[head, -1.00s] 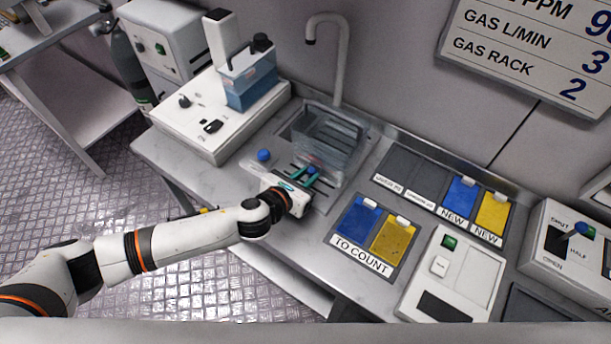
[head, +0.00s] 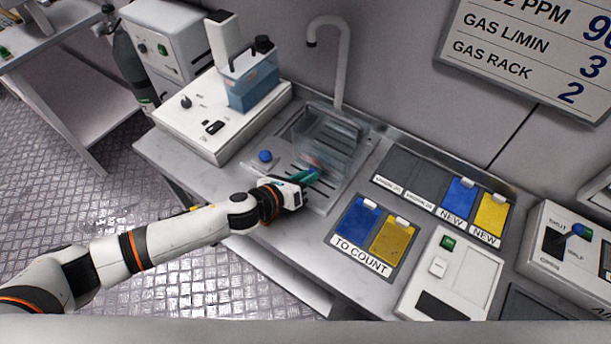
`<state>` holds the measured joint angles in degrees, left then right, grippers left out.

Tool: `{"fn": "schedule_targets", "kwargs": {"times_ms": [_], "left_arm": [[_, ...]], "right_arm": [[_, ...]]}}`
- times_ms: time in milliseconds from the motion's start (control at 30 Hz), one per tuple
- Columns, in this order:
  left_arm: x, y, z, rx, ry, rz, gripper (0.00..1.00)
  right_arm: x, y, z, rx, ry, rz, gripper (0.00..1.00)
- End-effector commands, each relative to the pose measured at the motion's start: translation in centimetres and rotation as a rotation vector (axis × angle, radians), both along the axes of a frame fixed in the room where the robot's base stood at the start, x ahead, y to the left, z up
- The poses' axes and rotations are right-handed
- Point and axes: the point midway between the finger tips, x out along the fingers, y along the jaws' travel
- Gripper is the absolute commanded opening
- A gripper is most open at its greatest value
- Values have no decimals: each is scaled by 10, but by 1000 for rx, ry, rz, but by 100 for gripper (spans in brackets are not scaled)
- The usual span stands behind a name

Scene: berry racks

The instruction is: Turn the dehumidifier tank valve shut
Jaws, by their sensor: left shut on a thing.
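A clear tank (head: 340,132) stands upright at the sink, in the middle of the head view. A small reddish part, which looks like its valve (head: 314,162), shows at the tank's lower near side. My left gripper (head: 310,174) reaches in from the left, its teal fingers closed together at this reddish part. The fingers hide most of the valve, so I cannot tell how far it is turned. My right gripper is not in view.
A blue knob-like cap (head: 265,156) sits left of the tank. A tap (head: 340,70) arches over the sink. Blue and yellow cards (head: 357,220) lie to the right, beside a white device (head: 452,275).

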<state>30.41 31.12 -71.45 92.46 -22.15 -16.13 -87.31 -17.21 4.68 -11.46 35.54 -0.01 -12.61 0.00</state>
Motion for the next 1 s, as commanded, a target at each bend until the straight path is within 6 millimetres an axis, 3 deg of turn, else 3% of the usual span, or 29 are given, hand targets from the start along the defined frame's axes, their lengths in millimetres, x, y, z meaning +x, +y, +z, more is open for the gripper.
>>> {"fn": "schedule_targets", "kwargs": {"times_ms": [333, 867, 900, 1000], "left_arm": [[1, 2, -2, -132, 89, 1, 0], [1, 2, -1, -157, 106, 2, 0], [1, 2, -1, -157, 106, 2, 23], [1, 2, -1, -158, 106, 1, 40]], "right_arm": [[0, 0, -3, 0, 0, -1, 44], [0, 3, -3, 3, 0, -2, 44], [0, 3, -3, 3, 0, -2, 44], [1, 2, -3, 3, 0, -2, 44]]}}
